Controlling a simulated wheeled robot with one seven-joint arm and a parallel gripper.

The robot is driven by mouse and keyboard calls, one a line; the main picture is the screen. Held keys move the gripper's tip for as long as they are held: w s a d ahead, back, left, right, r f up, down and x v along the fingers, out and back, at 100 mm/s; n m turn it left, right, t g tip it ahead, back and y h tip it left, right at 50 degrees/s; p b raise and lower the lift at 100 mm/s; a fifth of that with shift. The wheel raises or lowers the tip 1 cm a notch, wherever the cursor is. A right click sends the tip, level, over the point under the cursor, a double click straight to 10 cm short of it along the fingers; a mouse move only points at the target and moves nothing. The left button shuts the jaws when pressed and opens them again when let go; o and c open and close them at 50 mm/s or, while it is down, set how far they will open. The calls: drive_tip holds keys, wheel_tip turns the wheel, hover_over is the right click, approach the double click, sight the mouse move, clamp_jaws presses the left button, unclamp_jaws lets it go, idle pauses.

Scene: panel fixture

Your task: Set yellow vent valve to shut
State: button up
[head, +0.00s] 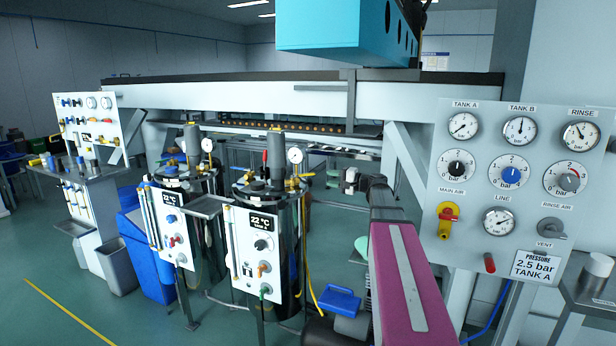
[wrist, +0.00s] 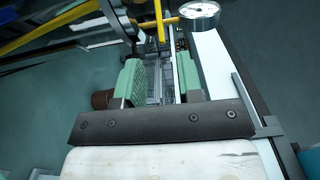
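The panel (head: 432,258) on the right in the head view bears a yellow valve with a red part (head: 447,217), below the MAIN AIR label. A VENT label (head: 545,244) is lower right, beneath a grey valve (head: 551,228); a red handle (head: 489,263) is to its left. Small yellow fittings (head: 292,184) also show on the tank tops; which yellow part is the vent valve I cannot tell. My gripper (head: 358,181) is left of the panel, apart from it. In the wrist view its green pads (wrist: 161,80) stand apart with nothing held between them.
Two dark tanks with white control plates (head: 254,248) stand left of my arm. A blue bin (head: 148,255) and another panel (head: 88,120) are farther left. A grey side table (head: 590,300) is at the right edge. Green floor is open at front left.

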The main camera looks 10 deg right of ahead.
sight(311, 175)
drive_tip(key=x, duration=1)
drive_tip(key=shift+w+a, duration=0.15)
drive_tip(key=shift+a, duration=0.1)
clamp_jaws()
